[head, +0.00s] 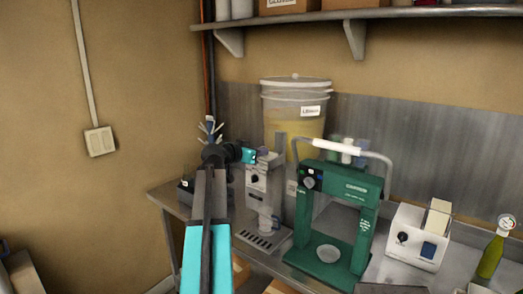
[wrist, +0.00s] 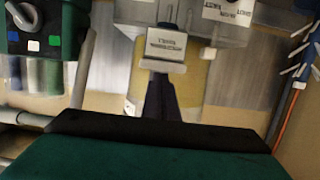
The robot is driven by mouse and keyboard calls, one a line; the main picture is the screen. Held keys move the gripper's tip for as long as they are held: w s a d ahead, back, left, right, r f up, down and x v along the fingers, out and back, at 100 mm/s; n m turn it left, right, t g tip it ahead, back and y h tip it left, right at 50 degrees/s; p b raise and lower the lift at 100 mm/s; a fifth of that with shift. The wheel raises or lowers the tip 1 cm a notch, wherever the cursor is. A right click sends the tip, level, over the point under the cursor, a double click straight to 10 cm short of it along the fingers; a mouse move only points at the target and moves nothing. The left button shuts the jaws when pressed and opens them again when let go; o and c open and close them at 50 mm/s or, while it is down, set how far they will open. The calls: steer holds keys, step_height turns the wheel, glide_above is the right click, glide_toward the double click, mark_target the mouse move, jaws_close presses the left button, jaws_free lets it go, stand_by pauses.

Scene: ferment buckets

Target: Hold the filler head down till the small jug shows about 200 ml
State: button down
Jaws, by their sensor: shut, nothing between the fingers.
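My gripper (head: 253,156) is shut and empty, at the top of the filler. In the wrist view, which looks turned over, my dark closed fingers (wrist: 159,82) reach to a pale labelled block (wrist: 165,45) that looks like the filler head. I cannot tell whether they touch or press it. The jug is not visible in the wrist view.
A lidded bucket (head: 294,105) of yellow liquid stands behind the filler. A green machine (head: 357,225) is close on the right, then a white box (head: 418,236) and a green bottle (head: 491,258). A branched rack (head: 210,129) is at the left. A shelf (head: 385,14) runs above.

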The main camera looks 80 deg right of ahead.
step_height(320, 180, down, 10)
steer(key=b, duration=0.9)
steer(key=shift+r, duration=0.2)
steer(key=shift+a+f, duration=0.1)
stand_by(2.1)
stand_by(1.6)
step_height(320, 180, up, 5)
steer(key=shift+w+r, duration=0.1)
steer(key=b, duration=0.2)
glide_toward(262, 162)
steer(key=shift+a, duration=0.35)
stand_by(0.6)
